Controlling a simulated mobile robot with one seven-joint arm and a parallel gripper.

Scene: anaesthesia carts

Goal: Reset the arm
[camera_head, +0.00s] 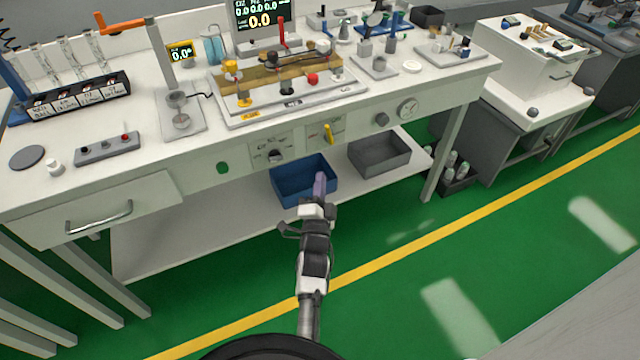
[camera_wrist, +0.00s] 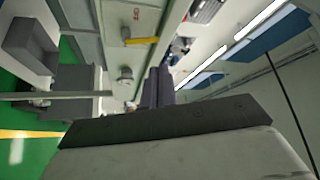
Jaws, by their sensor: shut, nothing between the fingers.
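My gripper (camera_head: 319,184) is in the lower middle of the head view, at the end of my arm. Its fingers are shut and empty, and they point toward the workbench (camera_head: 240,137). From this viewpoint the fingertips overlap the blue bin (camera_head: 290,186) on the bench's lower shelf; I cannot tell how far apart they are. In the wrist view the closed fingers (camera_wrist: 157,88) stand upright in the middle, with the bench front turned sideways behind them.
A grey bin (camera_head: 380,165) sits on the lower shelf, right of the blue bin. The bench front has a yellow lever (camera_head: 328,133), a knob (camera_head: 382,120) and a drawer handle (camera_head: 100,217). Instruments crowd the top. The green floor (camera_head: 500,225) to the right is clear.

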